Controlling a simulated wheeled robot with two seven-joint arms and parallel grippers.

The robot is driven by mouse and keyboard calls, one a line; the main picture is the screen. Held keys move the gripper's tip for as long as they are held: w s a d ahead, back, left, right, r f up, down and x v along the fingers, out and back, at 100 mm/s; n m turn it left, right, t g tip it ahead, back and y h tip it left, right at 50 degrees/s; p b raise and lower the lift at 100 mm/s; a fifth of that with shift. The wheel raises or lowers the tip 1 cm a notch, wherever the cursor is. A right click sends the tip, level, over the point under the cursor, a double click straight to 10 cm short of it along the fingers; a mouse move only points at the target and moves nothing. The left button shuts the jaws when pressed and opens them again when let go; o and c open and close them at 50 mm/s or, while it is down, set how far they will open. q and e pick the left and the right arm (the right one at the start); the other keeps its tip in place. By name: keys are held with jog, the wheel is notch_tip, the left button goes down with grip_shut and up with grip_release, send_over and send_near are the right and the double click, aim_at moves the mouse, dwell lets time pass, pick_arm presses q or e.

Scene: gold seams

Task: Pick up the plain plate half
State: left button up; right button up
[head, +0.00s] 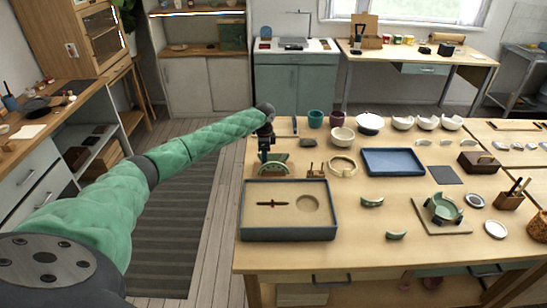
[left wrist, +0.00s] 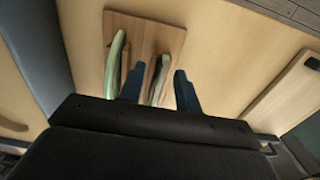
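Two green plate halves stand on edge in a small wooden rack near the table's left edge. In the head view the nearer half (head: 272,171) is pale green and the farther half (head: 279,157) is just behind it. I cannot tell from their faces which is plain. My left gripper (head: 265,157) points down over the farther half. In the left wrist view the open fingers (left wrist: 159,88) stand on either side of that half (left wrist: 160,78), with gaps showing. The other half (left wrist: 116,62) is outside the fingers, to the left. My right gripper is not in view.
A grey-rimmed tray (head: 290,237) stands just in front of the rack. A blue tray (head: 393,162) lies farther right.

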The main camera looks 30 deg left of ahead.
pick_arm(q)
jog(key=shift+f, duration=0.15)
grip_shut()
